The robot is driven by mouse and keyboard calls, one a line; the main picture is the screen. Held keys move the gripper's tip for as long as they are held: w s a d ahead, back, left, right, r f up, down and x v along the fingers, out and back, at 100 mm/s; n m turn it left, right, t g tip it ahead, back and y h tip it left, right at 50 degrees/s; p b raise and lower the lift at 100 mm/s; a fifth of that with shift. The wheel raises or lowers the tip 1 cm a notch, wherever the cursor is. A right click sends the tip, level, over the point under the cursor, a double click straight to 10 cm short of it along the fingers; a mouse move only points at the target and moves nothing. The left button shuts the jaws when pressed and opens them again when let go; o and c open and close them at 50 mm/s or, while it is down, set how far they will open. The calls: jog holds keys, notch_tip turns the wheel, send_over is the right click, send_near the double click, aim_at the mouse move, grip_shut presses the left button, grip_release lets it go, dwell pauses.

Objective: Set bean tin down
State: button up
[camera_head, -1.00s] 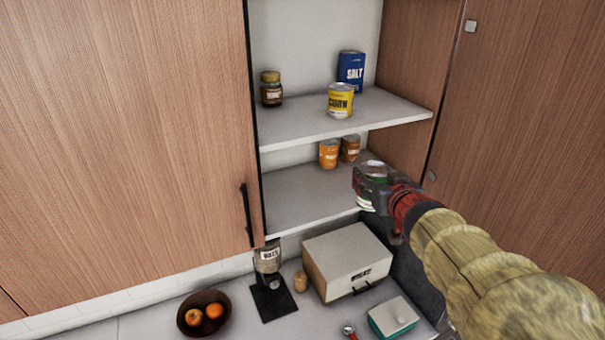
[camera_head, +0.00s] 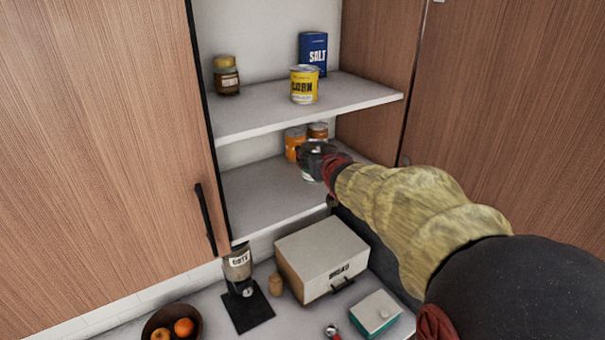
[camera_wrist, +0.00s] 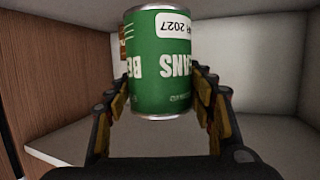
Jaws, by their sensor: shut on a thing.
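The bean tin (camera_wrist: 160,70) is green with a silver rim and shows upside down in the wrist view. My gripper (camera_wrist: 163,105) is shut on it, with a finger on each side of the tin. In the head view my gripper (camera_head: 318,158) is inside the open cupboard, over the right part of the lower shelf (camera_head: 265,195). It hides most of the tin there; a pale part shows below the fingers. I cannot tell whether the tin touches the shelf.
Two orange tins (camera_head: 294,143) stand at the back of the lower shelf, close behind my gripper. The upper shelf (camera_head: 260,113) above holds a corn tin (camera_head: 304,85), a salt box (camera_head: 313,52) and a jar (camera_head: 227,77). The lower shelf's left part is clear.

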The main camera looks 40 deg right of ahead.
jog(key=w+f, duration=0.2)
jog(key=shift+w+d+f, duration=0.2)
jog(key=shift+w+f, duration=0.1)
jog(key=f, duration=0.3)
jog(key=shift+w+f, duration=0.2)
jog(key=shift+w, duration=0.05)
jog(key=shift+s, duration=0.1)
jog(key=shift+f, duration=0.15)
jog(key=o, duration=1.1)
jog(key=shift+f, duration=0.2)
jog(key=o, duration=0.5)
jog(key=shift+r, duration=0.15)
